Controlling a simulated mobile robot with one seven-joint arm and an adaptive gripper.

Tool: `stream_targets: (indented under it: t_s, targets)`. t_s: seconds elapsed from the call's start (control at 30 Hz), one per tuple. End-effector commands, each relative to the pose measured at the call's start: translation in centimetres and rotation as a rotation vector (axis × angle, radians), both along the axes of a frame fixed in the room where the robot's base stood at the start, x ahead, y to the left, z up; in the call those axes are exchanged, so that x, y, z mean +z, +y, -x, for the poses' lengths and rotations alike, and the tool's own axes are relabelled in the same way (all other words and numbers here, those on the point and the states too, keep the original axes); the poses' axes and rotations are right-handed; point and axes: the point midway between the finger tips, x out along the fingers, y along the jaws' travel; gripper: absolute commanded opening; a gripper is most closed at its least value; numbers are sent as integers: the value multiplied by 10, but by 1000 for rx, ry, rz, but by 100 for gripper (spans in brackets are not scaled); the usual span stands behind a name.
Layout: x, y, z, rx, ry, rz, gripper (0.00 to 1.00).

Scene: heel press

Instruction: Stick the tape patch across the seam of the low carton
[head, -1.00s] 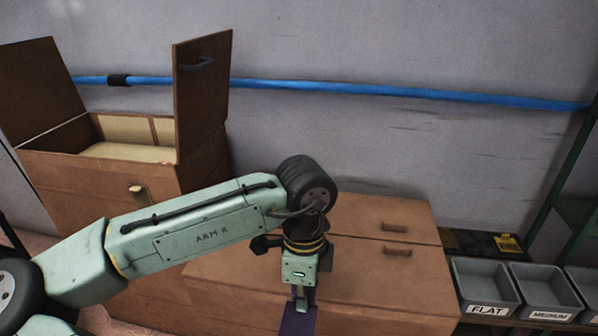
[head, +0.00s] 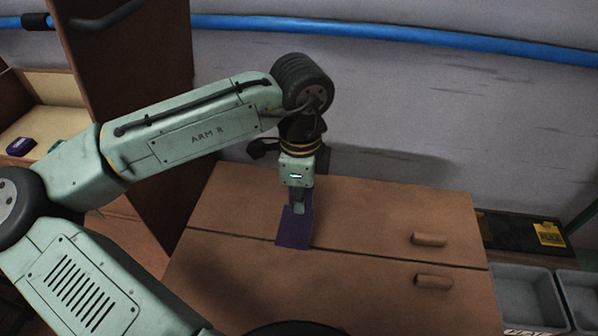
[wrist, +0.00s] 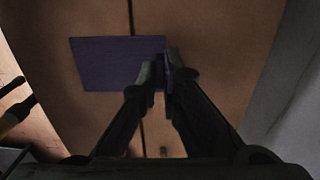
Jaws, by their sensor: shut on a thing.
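The low carton (head: 370,215) lies closed below my arm, its two flaps meeting along a dark seam. Each flap has a small brown handle on the right side. The purple tape patch (head: 294,229) is under my gripper (head: 298,208), left of the handles. In the wrist view the flat patch (wrist: 105,64) overlaps the seam, which shows above and below it. My gripper (wrist: 160,70) is shut on the patch near its right edge there. I cannot tell whether the patch touches the carton top.
A tall open carton (head: 128,80) with a raised flap stands at the left, with a small dark purple thing (head: 21,146) by its opening. Grey bins (head: 525,295) and a yellow label (head: 549,234) are at the right. A wall with a blue pipe (head: 400,36) is behind.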

Motion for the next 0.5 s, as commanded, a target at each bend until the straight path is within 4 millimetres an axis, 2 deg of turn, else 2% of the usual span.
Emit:
stream_targets:
  t_s: [0.27,0.5]
  targets:
    - [-9,0,0,0,0,-2,0]
    - [-31,0,0,1,0,-2,0]
